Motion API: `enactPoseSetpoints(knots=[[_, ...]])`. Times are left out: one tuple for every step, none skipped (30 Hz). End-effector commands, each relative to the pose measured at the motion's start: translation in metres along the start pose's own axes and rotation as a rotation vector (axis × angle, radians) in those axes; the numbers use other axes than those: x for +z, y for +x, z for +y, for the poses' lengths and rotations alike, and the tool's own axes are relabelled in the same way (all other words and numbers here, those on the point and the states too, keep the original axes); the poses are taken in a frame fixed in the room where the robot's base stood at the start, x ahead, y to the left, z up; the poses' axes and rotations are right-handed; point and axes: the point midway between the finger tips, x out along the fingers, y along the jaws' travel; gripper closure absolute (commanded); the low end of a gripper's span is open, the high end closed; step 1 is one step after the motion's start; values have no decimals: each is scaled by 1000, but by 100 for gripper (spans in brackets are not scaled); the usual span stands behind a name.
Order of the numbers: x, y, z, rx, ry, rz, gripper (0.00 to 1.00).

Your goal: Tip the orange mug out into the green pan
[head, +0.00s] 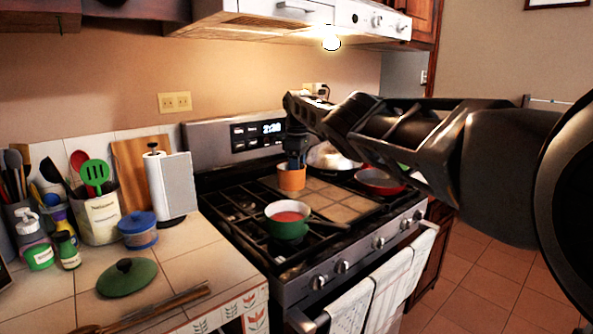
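The orange mug (291,180) is upright over the back middle of the stove, at the edge of the tiled panel. I cannot tell whether it touches the surface. My gripper (296,161) points down at the mug's rim from above, and its fingertips are partly hidden by the mug. Whether the fingers are closed on the rim does not show. The green pan (287,230) sits on the front burner grate, nearer than the mug and just below it in the picture. Its inside looks red, and its dark handle points right. The mug's inside is hidden.
A red pan (379,184) and a pale rounded item (330,158) are at the stove's right and back. My arm crosses from the right above the stove. The left counter holds a green lid (127,278), a blue pot (138,232) and a paper towel roll (172,186).

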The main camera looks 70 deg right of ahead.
Motion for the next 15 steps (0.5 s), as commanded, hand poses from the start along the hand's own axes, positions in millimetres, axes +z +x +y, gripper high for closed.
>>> enactPoseSetpoints(knots=[[0,-3,1,8,-1,0,98],[1,-4,1,13,-1,-1,98],[0,-5,2,22,-1,-2,98],[1,-5,2,29,0,-2,98],[1,-6,3,37,0,-2,98],[1,-6,3,46,0,-2,98],[1,-7,3,54,0,-2,98],[1,-7,3,62,0,-2,98],[1,-7,2,71,0,-2,98],[1,-7,2,79,-1,-1,98],[1,-7,2,86,-1,1,98],[0,-7,1,95,-1,3,98],[0,-8,0,102,-3,5,98],[0,-8,0,109,-4,6,98],[1,-5,1,131,-2,6,98]])
